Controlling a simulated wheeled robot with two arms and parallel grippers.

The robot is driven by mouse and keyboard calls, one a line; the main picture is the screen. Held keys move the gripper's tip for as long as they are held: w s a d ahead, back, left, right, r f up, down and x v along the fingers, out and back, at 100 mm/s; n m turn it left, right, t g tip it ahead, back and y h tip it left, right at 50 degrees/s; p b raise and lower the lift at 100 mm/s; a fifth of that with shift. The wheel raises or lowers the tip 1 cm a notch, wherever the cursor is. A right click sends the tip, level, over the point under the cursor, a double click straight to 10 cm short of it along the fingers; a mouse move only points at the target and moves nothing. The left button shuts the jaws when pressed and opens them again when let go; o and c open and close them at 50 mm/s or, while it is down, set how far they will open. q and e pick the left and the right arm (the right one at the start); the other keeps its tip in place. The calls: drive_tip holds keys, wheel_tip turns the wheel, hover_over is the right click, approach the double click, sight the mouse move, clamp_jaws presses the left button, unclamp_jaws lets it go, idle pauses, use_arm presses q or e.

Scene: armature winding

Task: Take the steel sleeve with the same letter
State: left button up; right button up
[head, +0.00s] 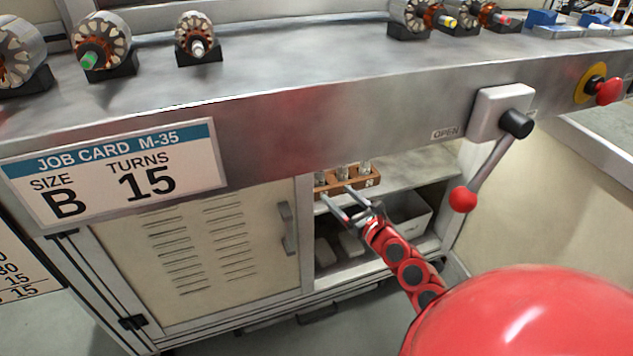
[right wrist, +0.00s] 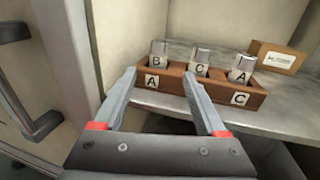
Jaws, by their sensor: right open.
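The job card (head: 115,172) on the bench front reads size B, turns 15. Three steel sleeves stand upright in a brown rack (right wrist: 172,82) on the cabinet shelf. In the right wrist view, from left to right, they are lettered B (right wrist: 158,53), C (right wrist: 200,61) and A (right wrist: 241,68). The rack's front shows an A label below the B sleeve and a C label below the A sleeve; the middle of its front is hidden by a finger. My right gripper (right wrist: 160,76) is open and empty in front of the rack, its fingers pointing at it. My left gripper is out of view.
The closed louvred door (head: 200,240) with its handle (head: 287,228) is left of the opening. A lever with a red knob (head: 463,199) is at the right. A small cardboard box (right wrist: 278,57) is behind the rack, and a grey bin (head: 408,216) is below. Armatures (head: 198,38) stand on the bench.

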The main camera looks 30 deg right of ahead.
sight(323, 181)
drive_tip(key=w, duration=0.4)
drive_tip(key=shift+w, duration=0.25)
drive_tip(key=w+b, duration=0.2)
drive_tip(key=w, duration=0.2)
drive_tip(key=shift+w+a, duration=0.1)
drive_tip(key=shift+w, duration=0.4)
clamp_jaws()
